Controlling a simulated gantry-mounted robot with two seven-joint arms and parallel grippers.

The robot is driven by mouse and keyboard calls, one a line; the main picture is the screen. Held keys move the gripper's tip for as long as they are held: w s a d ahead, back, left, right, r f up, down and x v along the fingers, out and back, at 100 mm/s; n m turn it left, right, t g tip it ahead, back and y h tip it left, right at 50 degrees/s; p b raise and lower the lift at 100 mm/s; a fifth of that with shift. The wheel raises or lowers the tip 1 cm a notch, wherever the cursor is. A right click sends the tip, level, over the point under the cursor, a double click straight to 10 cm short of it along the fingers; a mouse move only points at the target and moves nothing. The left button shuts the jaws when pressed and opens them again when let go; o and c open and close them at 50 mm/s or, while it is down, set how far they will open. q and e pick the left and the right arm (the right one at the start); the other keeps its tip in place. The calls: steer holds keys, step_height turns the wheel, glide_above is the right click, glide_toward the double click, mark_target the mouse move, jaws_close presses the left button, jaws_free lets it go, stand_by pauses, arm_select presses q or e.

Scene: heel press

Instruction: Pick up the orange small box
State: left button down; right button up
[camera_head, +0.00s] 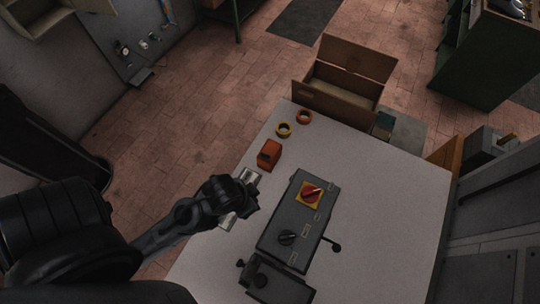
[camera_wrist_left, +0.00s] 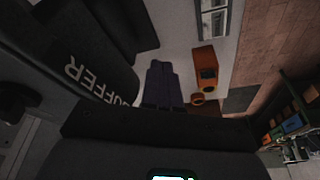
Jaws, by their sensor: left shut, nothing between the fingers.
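The orange small box (camera_head: 269,154) stands on the light table near its left edge in the head view. It also shows in the left wrist view (camera_wrist_left: 205,68), right of the fingers. My left gripper (camera_head: 250,197) is over the table's left side, nearer the camera than the box and apart from it. In the left wrist view its dark fingers (camera_wrist_left: 162,85) are together with nothing between them. My right gripper is in neither view.
A silver-framed item (camera_head: 247,178) lies partly hidden under my left gripper. A grey control box (camera_head: 296,222) with a red knob stands right of it. Two rings, yellow (camera_head: 283,129) and orange (camera_head: 304,116), lie beyond the box. An open cardboard box (camera_head: 340,82) is at the far edge.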

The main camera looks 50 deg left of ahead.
arm_select(q)
jaws_free()
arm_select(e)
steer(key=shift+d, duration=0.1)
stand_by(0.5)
